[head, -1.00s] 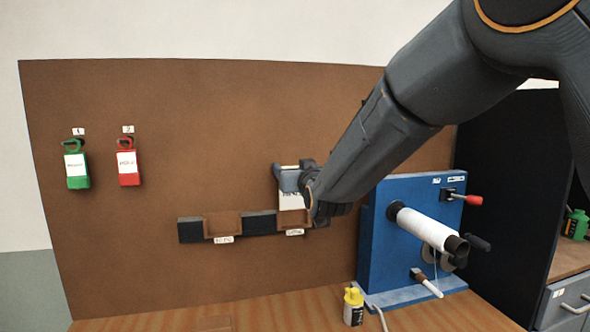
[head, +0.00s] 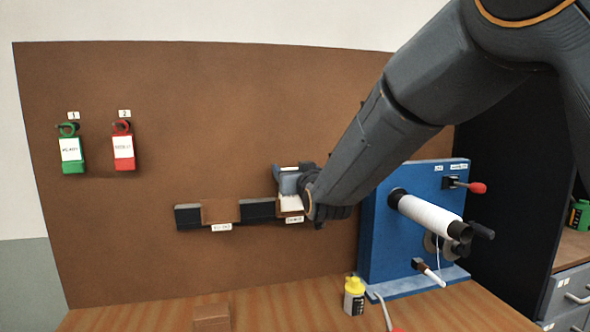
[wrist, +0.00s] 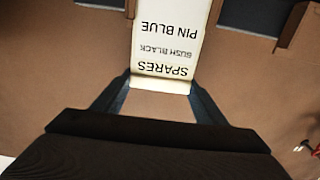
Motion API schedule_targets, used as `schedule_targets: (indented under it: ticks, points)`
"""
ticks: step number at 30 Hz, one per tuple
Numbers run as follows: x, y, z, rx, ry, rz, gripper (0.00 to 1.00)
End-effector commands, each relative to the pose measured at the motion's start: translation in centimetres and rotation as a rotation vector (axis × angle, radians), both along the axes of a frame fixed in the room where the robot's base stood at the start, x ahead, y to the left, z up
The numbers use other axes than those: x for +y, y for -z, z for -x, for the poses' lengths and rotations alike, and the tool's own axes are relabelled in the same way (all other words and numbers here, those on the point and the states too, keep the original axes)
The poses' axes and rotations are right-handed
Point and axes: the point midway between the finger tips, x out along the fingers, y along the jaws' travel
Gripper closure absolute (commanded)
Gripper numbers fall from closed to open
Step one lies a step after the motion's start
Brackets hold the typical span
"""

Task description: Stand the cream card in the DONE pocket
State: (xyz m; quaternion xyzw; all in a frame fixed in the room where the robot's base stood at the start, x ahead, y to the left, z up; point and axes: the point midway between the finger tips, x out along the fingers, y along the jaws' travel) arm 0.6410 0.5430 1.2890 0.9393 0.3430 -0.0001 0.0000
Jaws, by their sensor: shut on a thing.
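The cream card (head: 291,203) is upright at the right-hand pocket (head: 290,214) of the board's rack. The wrist view shows the card (wrist: 168,40) with upside-down text reading SPARES, BUSH BLACK and PIN BLUE. My gripper (head: 288,182) is shut on the card's upper end, above that pocket. The gripper also shows in the wrist view (wrist: 160,84), a finger at each side of the card. The card's lower end appears to be at or in the pocket; how deep I cannot tell. The small pocket labels are too blurred to read.
A left pocket (head: 220,211) in the rack looks empty. Green (head: 72,150) and red (head: 123,148) tags hang at the left. A blue loom unit (head: 380,230) stands right of the rack. A yellow-capped bottle (head: 354,298) and a brown block (head: 211,317) are on the bench.

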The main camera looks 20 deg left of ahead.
Motion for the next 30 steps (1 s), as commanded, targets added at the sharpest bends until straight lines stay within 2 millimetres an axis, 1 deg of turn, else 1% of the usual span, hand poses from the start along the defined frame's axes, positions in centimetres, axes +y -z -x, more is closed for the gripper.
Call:
schedule_targets:
  ticks: [2, 3, 5, 6, 17, 20, 30]
  points:
    - [0.0, 0.5, 0.0, 0.000, 0.000, 0.000, 0.61]
    - [0.0, 0.4, 0.0, -0.001, 0.000, -0.001, 0.29]
    - [0.0, 0.3, 0.0, -0.001, 0.000, -0.001, 0.19]
    - [0.0, 0.3, 0.0, -0.001, 0.000, -0.001, 0.12]
    - [-0.2, 0.3, 0.2, -0.001, 0.000, -0.001, 0.12]
    - [-0.8, 0.3, 0.9, -0.001, 0.000, -0.001, 0.12]
    - [-3.9, 0.4, 4.5, -0.001, 0.000, -0.001, 0.12]
